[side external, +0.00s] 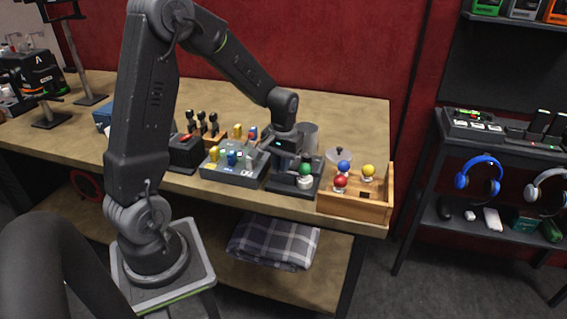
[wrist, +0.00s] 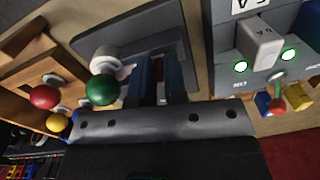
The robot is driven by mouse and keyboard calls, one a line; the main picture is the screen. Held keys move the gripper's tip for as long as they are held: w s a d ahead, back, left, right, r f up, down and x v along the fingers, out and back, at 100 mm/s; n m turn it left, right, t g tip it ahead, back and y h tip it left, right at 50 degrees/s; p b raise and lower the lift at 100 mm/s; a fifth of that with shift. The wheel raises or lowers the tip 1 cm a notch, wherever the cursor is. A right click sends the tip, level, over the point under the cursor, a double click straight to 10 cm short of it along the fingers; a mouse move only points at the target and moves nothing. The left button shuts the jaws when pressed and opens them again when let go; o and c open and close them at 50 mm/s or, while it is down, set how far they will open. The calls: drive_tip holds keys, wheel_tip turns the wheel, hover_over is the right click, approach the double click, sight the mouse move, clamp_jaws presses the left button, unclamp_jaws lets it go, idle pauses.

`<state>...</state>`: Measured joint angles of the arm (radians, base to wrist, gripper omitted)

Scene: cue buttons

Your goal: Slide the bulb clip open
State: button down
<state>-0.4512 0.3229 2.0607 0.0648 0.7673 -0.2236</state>
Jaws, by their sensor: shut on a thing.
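The bulb clip is a dark grey block (side external: 277,187) near the table's front edge, with a white socket (side external: 304,182) and a green bulb (side external: 305,168) at its right. In the wrist view, its grey plate (wrist: 95,38) lies beyond the green bulb (wrist: 103,89). My gripper (wrist: 156,82) points at the plate, just right of the bulb. Its blue fingers are closed around a narrow dark reddish part of the clip, mostly hidden between them. In the side view, my gripper (side external: 287,160) is over the clip block, and the arm hides its back.
Right of the clip stands a wooden box (side external: 354,209) with red, blue and yellow bulbs. Left is a grey panel (side external: 234,176) with coloured switches. In the wrist view, a grey switch box (wrist: 223,42) with green lights is close on the right.

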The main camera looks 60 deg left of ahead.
drive_tip(key=shift+s+a, duration=0.5)
drive_tip(key=shift+a, duration=0.05)
drive_tip(key=c, duration=1.1)
unclamp_jaws()
drive_tip(key=shift+c, duration=0.2)
wheel_tip(320, 180, up, 14)
drive_tip(key=shift+w+d, duration=0.2)
drive_tip(key=shift+d, duration=0.1)
drive_tip(key=shift+f, duration=0.1)
drive_tip(key=s+d+r+m+t, duration=0.2)
drive_tip(key=s+d+m+t, duration=0.4)
drive_tip(key=s+d, duration=0.7)
drive_tip(key=d+m, duration=0.1)
drive_tip(key=d, duration=0.3)
drive_tip(key=shift+s+d+r, duration=0.3)
drive_tip(key=shift+s, duration=0.05)
